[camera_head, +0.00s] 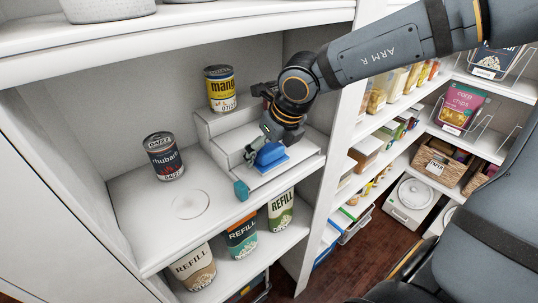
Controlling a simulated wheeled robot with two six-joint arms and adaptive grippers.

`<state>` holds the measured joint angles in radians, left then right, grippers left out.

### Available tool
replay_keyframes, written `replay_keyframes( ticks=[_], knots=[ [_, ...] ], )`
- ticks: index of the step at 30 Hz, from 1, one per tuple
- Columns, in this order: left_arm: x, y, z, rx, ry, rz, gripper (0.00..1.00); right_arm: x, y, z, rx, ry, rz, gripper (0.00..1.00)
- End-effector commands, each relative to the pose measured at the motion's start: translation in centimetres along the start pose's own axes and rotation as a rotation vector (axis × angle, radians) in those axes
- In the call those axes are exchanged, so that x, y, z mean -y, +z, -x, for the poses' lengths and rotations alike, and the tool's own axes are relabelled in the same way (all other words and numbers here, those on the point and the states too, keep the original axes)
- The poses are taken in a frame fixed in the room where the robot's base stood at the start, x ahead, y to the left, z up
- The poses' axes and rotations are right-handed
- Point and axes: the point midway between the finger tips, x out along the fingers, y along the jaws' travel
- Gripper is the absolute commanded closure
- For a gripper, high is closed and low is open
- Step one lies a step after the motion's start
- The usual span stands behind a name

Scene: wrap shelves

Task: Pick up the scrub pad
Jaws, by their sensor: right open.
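The scrub pad (271,156) looks like a small bright blue block on the lower step of a white stepped riser (229,146) in the shelf bay. My right arm comes in from the upper right. My right gripper (249,167) points down at the riser, right beside the blue pad, with its teal fingertips apart. The gripper hides part of the pad, and I cannot tell whether it touches the pad. My left gripper is not in view.
A mango can (220,89) stands on the riser's upper step. A rhubarb can (163,157) stands to the left, near a bare round mark (190,204) on the shelf. Stocked pantry shelves (436,133) are at the right.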

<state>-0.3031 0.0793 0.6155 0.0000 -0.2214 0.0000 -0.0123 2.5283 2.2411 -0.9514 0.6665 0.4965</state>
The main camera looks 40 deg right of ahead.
Motion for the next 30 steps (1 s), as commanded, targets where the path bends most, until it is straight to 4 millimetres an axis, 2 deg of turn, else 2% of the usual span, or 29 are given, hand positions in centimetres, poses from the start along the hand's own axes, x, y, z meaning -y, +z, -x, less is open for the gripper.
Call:
replay_keyframes(
  ticks=[1, 12, 21, 30],
  knots=[
    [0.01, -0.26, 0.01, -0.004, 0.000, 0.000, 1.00, 0.00, 0.01, 0.03, 0.000, 0.000, 0.000, 0.11],
    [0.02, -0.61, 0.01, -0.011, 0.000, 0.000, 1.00, -0.01, -0.05, -0.03, -0.002, 0.001, 0.000, 0.60],
    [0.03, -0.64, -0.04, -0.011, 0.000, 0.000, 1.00, -0.08, -0.28, -0.19, -0.007, 0.002, 0.001, 0.66],
    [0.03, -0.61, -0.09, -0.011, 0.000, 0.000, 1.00, -0.13, -0.47, -0.33, -0.013, 0.003, 0.001, 0.66]
  ],
)
